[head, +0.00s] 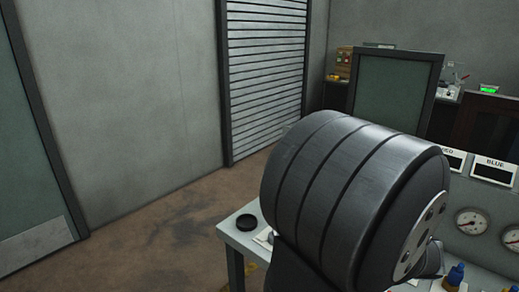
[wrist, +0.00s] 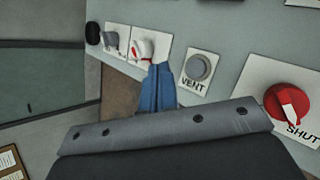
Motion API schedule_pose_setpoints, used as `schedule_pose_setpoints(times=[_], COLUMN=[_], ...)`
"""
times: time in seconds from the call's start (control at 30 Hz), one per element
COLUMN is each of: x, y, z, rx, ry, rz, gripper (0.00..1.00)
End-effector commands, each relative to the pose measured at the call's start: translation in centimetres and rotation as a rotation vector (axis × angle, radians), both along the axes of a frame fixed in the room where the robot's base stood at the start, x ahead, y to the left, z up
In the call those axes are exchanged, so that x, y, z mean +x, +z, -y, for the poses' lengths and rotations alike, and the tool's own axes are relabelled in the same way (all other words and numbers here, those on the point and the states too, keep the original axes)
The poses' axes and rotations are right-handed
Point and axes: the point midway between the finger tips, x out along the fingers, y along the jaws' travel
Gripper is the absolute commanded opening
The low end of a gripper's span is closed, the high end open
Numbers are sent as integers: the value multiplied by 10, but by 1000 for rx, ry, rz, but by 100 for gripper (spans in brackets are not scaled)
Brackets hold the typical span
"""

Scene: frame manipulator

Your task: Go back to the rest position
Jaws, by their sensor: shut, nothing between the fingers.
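My gripper (wrist: 157,68) shows in the wrist view as two blue fingers pressed together with a seam between them, and nothing is held. The fingertips overlap the lower edge of a white plate with a red and white control (wrist: 141,49); I cannot tell whether they touch it. My grey wrist body fills the bottom of that view. In the head view, my large dark arm joint covers much of the bench, and the gripper is hidden.
The wrist view shows a grey VENT button (wrist: 199,67) and a red knob (wrist: 288,103) marked SHUT on the panel. Open floor lies left.

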Motion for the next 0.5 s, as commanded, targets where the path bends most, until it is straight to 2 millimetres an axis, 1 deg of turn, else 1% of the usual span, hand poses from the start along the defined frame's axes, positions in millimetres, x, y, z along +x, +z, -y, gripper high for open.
schedule_pose_setpoints(times=[0.03,0.1,0.2,0.33,0.5], x=[0,0,0,0,0], y=[8,16,25,30,30], z=[0,1,0,0,0], rx=[-3,-3,-1,1,-1], ry=[1,1,1,0,3], rz=[1,1,1,-1,-2], gripper=[0,0,0,0,0])
